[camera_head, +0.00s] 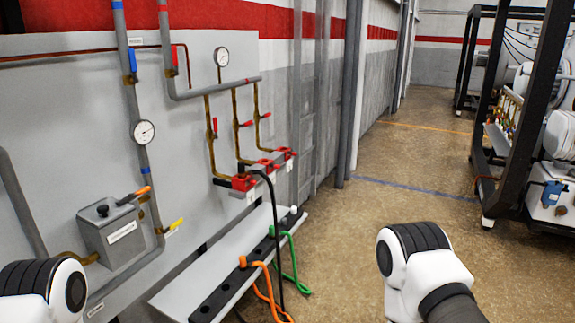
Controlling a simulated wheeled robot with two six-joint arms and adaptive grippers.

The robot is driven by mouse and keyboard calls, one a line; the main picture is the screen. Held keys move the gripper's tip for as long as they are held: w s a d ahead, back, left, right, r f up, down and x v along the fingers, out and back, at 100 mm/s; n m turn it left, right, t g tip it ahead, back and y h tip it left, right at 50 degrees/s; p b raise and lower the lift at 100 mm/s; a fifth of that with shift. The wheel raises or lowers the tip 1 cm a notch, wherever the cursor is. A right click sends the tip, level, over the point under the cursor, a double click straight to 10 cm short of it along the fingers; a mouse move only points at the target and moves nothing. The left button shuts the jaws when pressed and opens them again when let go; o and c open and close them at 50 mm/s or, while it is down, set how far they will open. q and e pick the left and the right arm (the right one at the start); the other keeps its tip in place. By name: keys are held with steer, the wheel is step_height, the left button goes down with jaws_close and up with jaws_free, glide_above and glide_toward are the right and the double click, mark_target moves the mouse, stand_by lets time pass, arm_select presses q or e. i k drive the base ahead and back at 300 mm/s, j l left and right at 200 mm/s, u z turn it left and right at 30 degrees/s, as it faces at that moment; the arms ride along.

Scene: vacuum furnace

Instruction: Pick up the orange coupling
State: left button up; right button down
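An orange coupling (244,262) with an orange hose (270,298) stands at a dark strip on the low grey shelf, near the bottom middle of the head view. The hose bends over from it and hangs down past the shelf's front edge. How the coupling sits in the strip is too small to tell. White and dark links of my two arms show at the bottom left and bottom right corners. Neither gripper is in view.
A green coupling and hose (290,262) stand farther along the low shelf (180,298). A black hose (273,215) hangs from red connectors (243,182) on the grey wall panel (55,120). Black-framed equipment (515,130) stands at right. The middle floor is clear.

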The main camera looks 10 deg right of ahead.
mark_target(243, 264)
steer(key=i+z, duration=0.5)
steer(key=i, duration=1.95)
steer(key=j, duration=0.1)
